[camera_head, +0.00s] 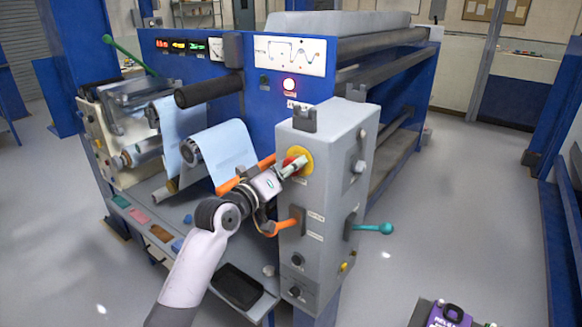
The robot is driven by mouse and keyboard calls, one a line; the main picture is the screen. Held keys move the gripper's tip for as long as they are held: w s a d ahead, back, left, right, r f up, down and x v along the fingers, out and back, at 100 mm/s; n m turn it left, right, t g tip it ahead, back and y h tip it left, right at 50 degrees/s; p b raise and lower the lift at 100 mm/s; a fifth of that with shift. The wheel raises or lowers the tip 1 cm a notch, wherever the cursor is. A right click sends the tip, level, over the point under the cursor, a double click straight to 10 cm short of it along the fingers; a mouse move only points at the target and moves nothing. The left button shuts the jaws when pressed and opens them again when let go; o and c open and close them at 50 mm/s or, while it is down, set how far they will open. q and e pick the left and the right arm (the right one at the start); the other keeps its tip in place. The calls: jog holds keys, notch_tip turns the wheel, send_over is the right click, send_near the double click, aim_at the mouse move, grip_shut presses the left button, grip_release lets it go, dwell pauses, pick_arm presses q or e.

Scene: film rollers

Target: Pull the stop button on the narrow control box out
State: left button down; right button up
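The narrow control box (329,200) stands upright in the middle of the view, a tall grey box in front of the blue machine. Whether the fingers are closed on the button cannot be made out. How far the button stands out is also hidden. My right gripper is not in view.
An orange lever (286,224) sits on the box front below the gripper, and a teal-knobbed lever (372,228) sticks out on the right side. Blue film rolls (222,150) lie to the left. A black tray (238,286) is below.

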pick_arm(q)
jog(key=shift+s+a+f, duration=0.15)
jog(key=shift+s+a, duration=0.05)
jog(key=shift+s, duration=0.2)
jog(key=c, duration=1.4)
grip_release()
jog(key=o, duration=0.4)
jog(key=shift+s+a, duration=0.1)
jog(key=shift+a, duration=0.1)
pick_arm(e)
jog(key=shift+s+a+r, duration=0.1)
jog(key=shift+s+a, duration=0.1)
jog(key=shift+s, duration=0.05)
pick_arm(q)
jog(key=shift+d, duration=0.1)
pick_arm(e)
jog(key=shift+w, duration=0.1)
pick_arm(q)
jog(key=v, duration=1.2)
